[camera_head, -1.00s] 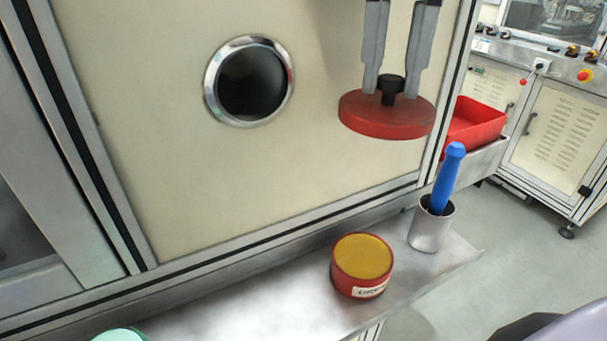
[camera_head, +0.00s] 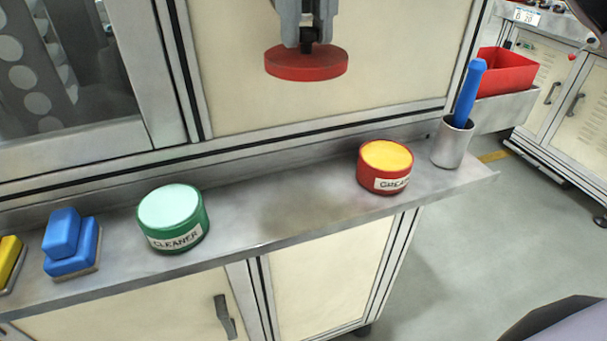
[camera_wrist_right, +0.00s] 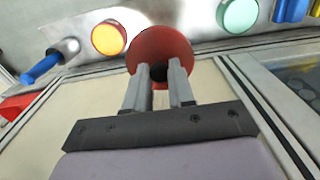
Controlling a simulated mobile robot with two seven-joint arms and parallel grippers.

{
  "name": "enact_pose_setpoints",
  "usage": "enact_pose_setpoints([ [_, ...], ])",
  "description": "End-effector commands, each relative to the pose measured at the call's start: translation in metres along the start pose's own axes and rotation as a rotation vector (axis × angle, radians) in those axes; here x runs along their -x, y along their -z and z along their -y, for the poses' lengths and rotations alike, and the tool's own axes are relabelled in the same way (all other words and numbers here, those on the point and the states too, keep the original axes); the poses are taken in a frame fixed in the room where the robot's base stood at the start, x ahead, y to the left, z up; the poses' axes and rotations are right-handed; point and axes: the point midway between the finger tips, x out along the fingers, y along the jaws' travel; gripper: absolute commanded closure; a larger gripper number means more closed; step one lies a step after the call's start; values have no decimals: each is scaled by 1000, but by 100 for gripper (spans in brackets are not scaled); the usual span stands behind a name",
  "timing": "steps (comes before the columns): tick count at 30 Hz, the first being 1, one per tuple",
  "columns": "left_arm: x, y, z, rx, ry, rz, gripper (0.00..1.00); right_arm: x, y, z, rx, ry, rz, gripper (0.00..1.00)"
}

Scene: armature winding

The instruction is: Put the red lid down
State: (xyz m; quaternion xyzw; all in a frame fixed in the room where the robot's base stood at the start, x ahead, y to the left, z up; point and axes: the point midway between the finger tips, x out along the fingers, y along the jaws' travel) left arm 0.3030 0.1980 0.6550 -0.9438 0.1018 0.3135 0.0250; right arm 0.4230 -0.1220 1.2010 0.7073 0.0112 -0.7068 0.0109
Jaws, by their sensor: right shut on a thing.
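The red lid (camera_head: 306,64) is a flat round disc with a black knob on top. My right gripper (camera_head: 306,40) is shut on the knob and holds the lid level in the air above the metal shelf, in front of the cream panel. In the right wrist view the lid (camera_wrist_right: 161,48) hangs between the fingertips (camera_wrist_right: 161,72), its knob partly hidden by the fingers. The red grease tin (camera_head: 385,167) stands open on the shelf to the right of the lid, showing yellow contents. My left gripper is not in view.
A metal cup (camera_head: 452,143) holding a blue-handled tool (camera_head: 468,95) stands right of the tin, near the shelf's end. A green cleaner tin (camera_head: 172,218) and a blue block (camera_head: 70,245) stand at left. The metal shelf (camera_head: 285,205) is clear between the two tins.

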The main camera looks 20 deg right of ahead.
Motion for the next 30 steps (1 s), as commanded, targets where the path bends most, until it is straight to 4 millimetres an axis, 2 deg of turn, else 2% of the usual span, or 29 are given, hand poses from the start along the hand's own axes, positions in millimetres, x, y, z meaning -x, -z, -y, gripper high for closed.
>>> enact_pose_setpoints([
  [6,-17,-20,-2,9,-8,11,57,-58,0,0,6,0,6,100],
  [15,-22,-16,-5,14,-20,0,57,-129,0,0,2,-2,2,100],
  [18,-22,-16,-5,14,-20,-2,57,-144,0,0,1,-1,2,100],
  [26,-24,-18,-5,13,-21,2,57,-164,0,0,0,-2,1,100],
  [30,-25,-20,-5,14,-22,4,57,-186,0,-1,0,-1,3,100],
])
